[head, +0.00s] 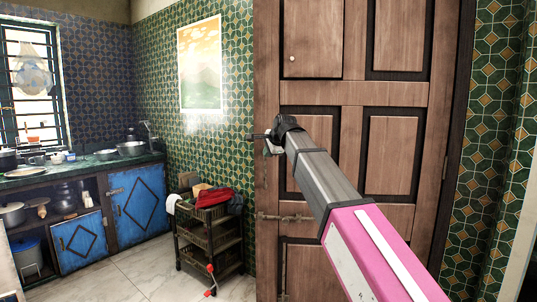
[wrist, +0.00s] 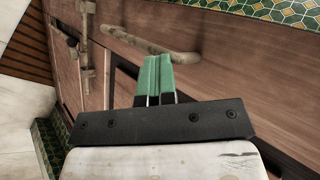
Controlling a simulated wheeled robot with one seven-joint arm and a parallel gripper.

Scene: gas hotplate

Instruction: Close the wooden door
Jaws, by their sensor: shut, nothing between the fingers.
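The brown panelled wooden door (head: 395,150) fills the right of the head view. Its left edge stands free, with the kitchen showing past it and no frame against that edge. A bolt (head: 285,217) is on its lower left. My gripper (head: 266,138) is at the door's left edge, at mid height, small and partly hidden by my wrist. In the wrist view my gripper's green fingers (wrist: 158,62) are together and empty, in front of the door's wood (wrist: 215,85). A bar handle (wrist: 145,42) lies just beyond the fingertips; contact is not clear. The bolt also shows at upper left (wrist: 86,50).
A dark rolling cart (head: 210,232) with a red cloth stands left of the door. A counter with blue cabinets (head: 135,207) and pots is further left. Pale tiled floor (head: 150,283) is open between them. Green tiled wall (head: 490,150) borders the door on the right.

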